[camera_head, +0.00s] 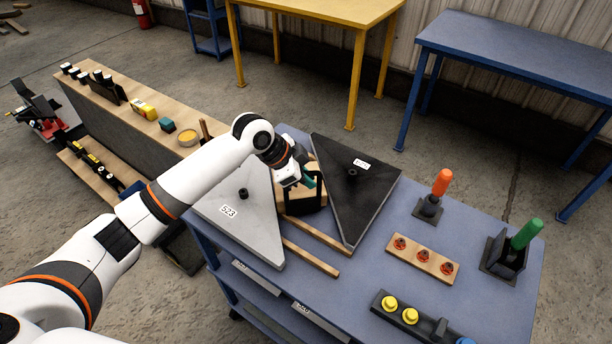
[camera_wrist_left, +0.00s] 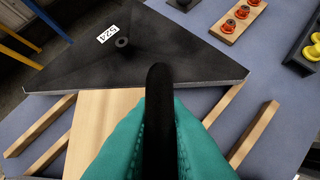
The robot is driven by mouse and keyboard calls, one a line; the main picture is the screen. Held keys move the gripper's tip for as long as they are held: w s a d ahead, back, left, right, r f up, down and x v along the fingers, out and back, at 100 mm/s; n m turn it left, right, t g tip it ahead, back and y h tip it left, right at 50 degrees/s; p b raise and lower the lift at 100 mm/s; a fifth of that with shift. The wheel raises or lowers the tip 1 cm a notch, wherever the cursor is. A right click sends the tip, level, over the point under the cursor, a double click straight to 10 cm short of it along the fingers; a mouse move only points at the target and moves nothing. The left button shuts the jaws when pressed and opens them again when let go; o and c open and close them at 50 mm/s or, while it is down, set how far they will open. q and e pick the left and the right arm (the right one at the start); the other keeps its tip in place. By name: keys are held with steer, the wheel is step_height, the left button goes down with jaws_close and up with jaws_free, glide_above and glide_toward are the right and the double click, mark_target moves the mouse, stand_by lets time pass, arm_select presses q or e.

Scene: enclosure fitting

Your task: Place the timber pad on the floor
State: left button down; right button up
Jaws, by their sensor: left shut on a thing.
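The timber pad is a pale wooden block (camera_wrist_left: 98,118) with a black handle (camera_wrist_left: 160,110) standing up from it. My left gripper (camera_head: 309,181), with teal finger pads, is shut on this handle. The pad is over the blue cart top (camera_head: 365,285), between a grey triangular plate marked 523 (camera_head: 240,215) and a black triangular plate marked 524 (camera_head: 355,190). Wooden strips (camera_head: 310,257) lie beside and below it. I cannot tell whether the pad touches them. The gripper hides part of the pad. My right gripper is not in view.
A long wooden bench (camera_head: 120,95) is left. Grey concrete floor (camera_head: 310,100) is clear behind the cart.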

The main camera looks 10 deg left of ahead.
arm_select(q)
steer(key=c, duration=1.8)
jaws_free()
steer(key=shift+f, duration=0.15)
steer(key=shift+c, duration=0.2)
steer(key=o, duration=0.4)
